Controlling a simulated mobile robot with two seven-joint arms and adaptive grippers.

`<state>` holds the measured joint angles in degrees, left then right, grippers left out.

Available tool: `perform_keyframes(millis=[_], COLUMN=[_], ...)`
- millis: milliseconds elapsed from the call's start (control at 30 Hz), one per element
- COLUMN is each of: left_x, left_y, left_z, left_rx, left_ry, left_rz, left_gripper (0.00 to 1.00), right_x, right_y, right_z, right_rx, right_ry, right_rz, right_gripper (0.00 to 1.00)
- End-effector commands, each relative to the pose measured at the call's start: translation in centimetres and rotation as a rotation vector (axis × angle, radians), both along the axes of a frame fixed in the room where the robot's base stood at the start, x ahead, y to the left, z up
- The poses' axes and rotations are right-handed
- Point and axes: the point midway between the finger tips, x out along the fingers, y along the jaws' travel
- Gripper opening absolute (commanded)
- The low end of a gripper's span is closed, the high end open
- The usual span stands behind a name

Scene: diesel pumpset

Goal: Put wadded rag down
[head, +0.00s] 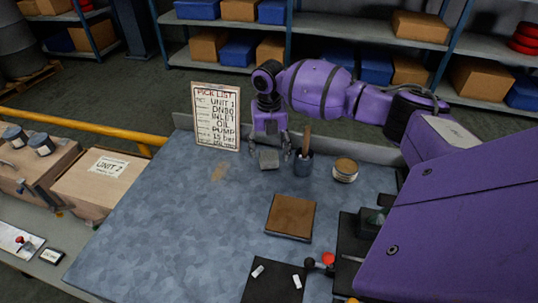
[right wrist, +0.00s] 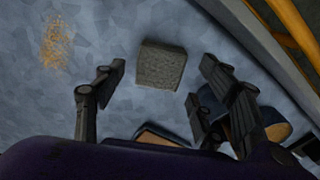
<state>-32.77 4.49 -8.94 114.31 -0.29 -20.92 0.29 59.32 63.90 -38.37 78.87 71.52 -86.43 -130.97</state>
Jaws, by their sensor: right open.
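The wadded rag appears as a small grey block (head: 268,161), lying on the blue-grey bench top (head: 170,225) near its back edge. It also shows in the right wrist view as a grey, rough-textured block (right wrist: 162,65). My right gripper (head: 269,150) points down just above and around the rag. In the right wrist view its fingers (right wrist: 160,82) are spread wide, with clear gaps between them and the rag. The gripper is open and empty. My left gripper is not in view.
A pick list board (head: 216,117) stands left of the gripper. A dark cup (head: 303,164) with a wooden handle and a round tin (head: 345,170) stand close on its right. A brown-topped square block (head: 291,217) lies nearer. The bench's left part is clear except for a brown stain (head: 218,172).

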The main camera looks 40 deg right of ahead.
Motion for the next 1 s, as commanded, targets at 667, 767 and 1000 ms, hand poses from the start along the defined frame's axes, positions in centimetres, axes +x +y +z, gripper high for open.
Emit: perform_keyframes(millis=[667, 767, 1000], left_x=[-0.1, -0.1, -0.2], left_y=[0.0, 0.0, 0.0], left_z=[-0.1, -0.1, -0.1], left_rx=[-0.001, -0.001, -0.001], left_ry=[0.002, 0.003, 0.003], left_rz=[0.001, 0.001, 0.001], left_gripper=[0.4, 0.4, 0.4], right_x=[-0.1, -0.1, -0.1], right_y=[0.0, 0.0, 0.0], right_z=[9.2, 9.2, 9.1], right_rx=[-0.001, -0.001, 0.0], right_ry=[0.0, 0.0, 0.0], right_rz=[0.0, 0.0, 0.0], right_gripper=[0.65, 0.65, 0.65])
